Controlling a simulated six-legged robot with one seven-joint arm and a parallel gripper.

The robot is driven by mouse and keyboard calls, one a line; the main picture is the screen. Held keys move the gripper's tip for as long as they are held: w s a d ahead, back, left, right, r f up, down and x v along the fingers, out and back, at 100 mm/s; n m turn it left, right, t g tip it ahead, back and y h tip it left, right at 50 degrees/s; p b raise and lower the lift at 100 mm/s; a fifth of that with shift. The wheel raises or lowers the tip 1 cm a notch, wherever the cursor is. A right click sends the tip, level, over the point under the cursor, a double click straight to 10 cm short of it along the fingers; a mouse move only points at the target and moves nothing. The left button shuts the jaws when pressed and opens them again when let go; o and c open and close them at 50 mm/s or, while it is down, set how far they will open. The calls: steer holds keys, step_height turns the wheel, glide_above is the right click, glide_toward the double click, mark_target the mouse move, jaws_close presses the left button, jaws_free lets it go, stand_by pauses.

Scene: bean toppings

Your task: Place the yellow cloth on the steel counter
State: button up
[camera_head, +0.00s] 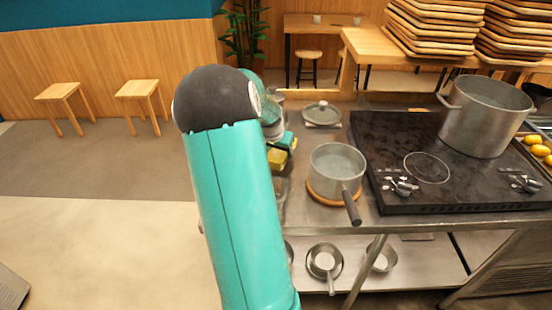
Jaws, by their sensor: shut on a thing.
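The yellow cloth (276,158) shows as a small patch beside my arm, above the left part of the steel counter (310,207). My gripper (285,143) is shut on the cloth, with its teal end just above it. My arm hides most of the cloth and part of the gripper. I cannot tell whether the cloth touches the counter.
A saucepan (337,165) stands on a round wooden board, its handle toward the front. A lidded pan (321,113) is behind it. A black stove (400,150) carries a large pot (484,118). Pans lie on the lower shelf (420,262). Wooden trays (430,30) are stacked behind.

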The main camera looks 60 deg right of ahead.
steer(key=shift+w+d+f, duration=0.15)
steer(key=shift+w+f, duration=0.2)
steer(key=shift+f, duration=1.6)
steer(key=shift+f, duration=0.1)
steer(key=o, duration=1.1)
steer(key=shift+f, duration=0.1)
steer(key=v, duration=1.2)
steer(key=shift+r, duration=0.25)
